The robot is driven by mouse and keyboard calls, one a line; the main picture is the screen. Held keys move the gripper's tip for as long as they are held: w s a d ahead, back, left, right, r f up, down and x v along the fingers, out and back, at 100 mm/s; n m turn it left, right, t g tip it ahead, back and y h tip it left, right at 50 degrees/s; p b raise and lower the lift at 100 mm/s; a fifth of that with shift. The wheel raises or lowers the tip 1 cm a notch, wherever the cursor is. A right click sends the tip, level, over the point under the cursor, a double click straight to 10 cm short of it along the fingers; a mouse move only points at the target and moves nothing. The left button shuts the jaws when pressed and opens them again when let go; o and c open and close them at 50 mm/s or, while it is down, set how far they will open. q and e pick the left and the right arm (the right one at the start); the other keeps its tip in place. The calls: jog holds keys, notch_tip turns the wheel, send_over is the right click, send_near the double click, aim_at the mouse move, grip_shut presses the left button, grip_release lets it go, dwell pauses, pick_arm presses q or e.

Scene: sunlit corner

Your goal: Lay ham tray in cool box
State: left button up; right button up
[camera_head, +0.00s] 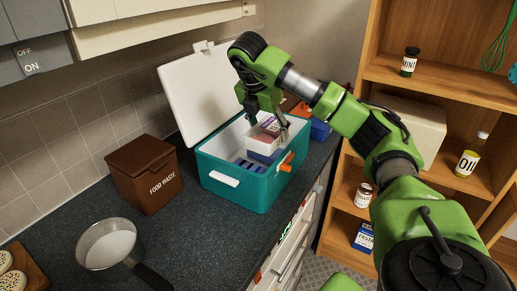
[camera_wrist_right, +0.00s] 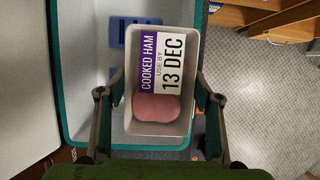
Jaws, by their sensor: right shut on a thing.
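The ham tray (camera_wrist_right: 158,118) is a white tray with pink ham and a label reading COOKED HAM, USE BY 13 DEC. My right gripper (camera_head: 268,118) is shut on it, with a finger on each side in the wrist view. In the head view the ham tray (camera_head: 262,140) is at the opening of the cool box, tilted and partly hidden by the gripper. The cool box (camera_head: 235,191) is teal with a white inside, and its white lid stands open at the back. Whether the tray touches the box cannot be told. My left gripper is not in view.
Blue slotted pieces (camera_head: 250,164) lie inside the cool box. A brown food waste bin (camera_head: 146,173) stands left of it, and a pan (camera_head: 107,245) is in front on the dark counter. Wooden shelves (camera_head: 440,80) with jars stand at the right.

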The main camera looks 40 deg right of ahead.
aim_at(261, 123)
jog(key=w, duration=0.1)
jog(key=w+f, duration=0.1)
jog(key=w+d+f+p, duration=0.1)
jog(key=shift+w+d+f, duration=0.1)
jog(key=shift+w+f, duration=0.15)
jog(key=shift+w, duration=0.1)
jog(key=w+f+p, duration=0.1)
jog(key=f, duration=0.1)
jog(key=w+d+f, duration=0.1)
jog(key=f, duration=0.1)
jog(key=w+f+p, duration=0.1)
jog(key=f, duration=0.1)
jog(key=shift+w+d+f+p, duration=0.15)
jog(key=shift+f+p, duration=0.15)
jog(key=shift+p, duration=0.05)
jog(key=shift+f, duration=0.4)
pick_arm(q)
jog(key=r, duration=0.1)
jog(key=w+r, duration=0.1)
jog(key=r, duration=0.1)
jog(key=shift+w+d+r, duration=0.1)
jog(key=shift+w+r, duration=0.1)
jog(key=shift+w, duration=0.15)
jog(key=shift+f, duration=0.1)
pick_arm(e)
jog(key=shift+f, duration=0.1)
